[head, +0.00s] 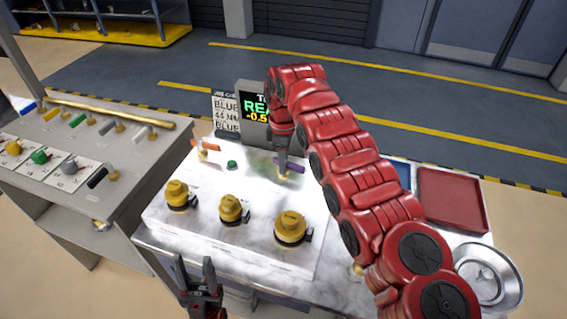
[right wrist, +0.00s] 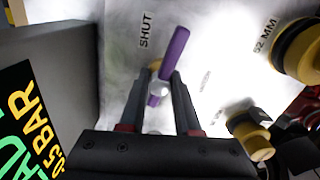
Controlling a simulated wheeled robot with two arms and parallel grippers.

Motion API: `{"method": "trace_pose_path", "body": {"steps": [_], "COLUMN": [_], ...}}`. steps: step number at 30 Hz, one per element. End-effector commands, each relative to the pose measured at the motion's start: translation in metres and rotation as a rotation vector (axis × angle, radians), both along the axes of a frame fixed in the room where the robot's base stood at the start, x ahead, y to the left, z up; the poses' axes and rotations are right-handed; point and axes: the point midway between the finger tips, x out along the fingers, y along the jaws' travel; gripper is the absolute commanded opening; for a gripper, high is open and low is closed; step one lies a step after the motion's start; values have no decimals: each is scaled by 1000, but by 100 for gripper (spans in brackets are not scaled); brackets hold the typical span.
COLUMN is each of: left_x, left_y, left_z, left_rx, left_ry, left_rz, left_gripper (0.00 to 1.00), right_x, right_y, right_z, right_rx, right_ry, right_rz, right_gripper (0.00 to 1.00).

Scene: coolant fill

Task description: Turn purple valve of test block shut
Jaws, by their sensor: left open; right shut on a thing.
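The purple valve (head: 290,165) sits on the white test block (head: 165,215), toward its back right. My right gripper (head: 282,172) reaches down onto it and is shut on its handle. In the right wrist view the purple handle (right wrist: 175,50) runs between the two fingers (right wrist: 160,88), its long end slanting up and right past them. A printed "SHUT" label (right wrist: 145,30) lies left of that end. The brass body under the handle is mostly hidden. My left gripper (head: 197,270) is open and empty, in front of the block.
Several yellow caps (head: 231,209) stand along the block's front. An orange valve (head: 206,147) and a green knob (head: 232,164) lie left of the purple valve. A display (head: 254,108) stands behind. A red tray (head: 452,198) and a metal dish (head: 487,277) are at right.

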Motion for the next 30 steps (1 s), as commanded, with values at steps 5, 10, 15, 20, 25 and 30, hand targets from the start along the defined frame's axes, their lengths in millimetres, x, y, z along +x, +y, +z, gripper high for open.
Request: {"method": "trace_pose_path", "body": {"steps": [5,10,15,20,25,30], "left_x": [0,0,0,0,0,0], "left_y": [0,0,0,0,0,0], "left_z": [0,0,0,0,0,0], "left_rx": [0,0,0,0,0,0], "left_ry": [0,0,0,0,0,0], "left_rz": [0,0,0,0,0,0], "left_gripper": [50,50,50,50,50,50], "right_x": [-1,-1,-1,-1,-1,0], "right_y": [0,0,0,0,0,0], "right_z": [-1,-1,-1,-1,-1,-1], "right_rx": [1,0,0,0,0,0], "right_ry": [3,2,2,2,2,2], "right_rz": [87,137,158,161,160,160], "right_gripper": [0,0,0,0,0,53]}}
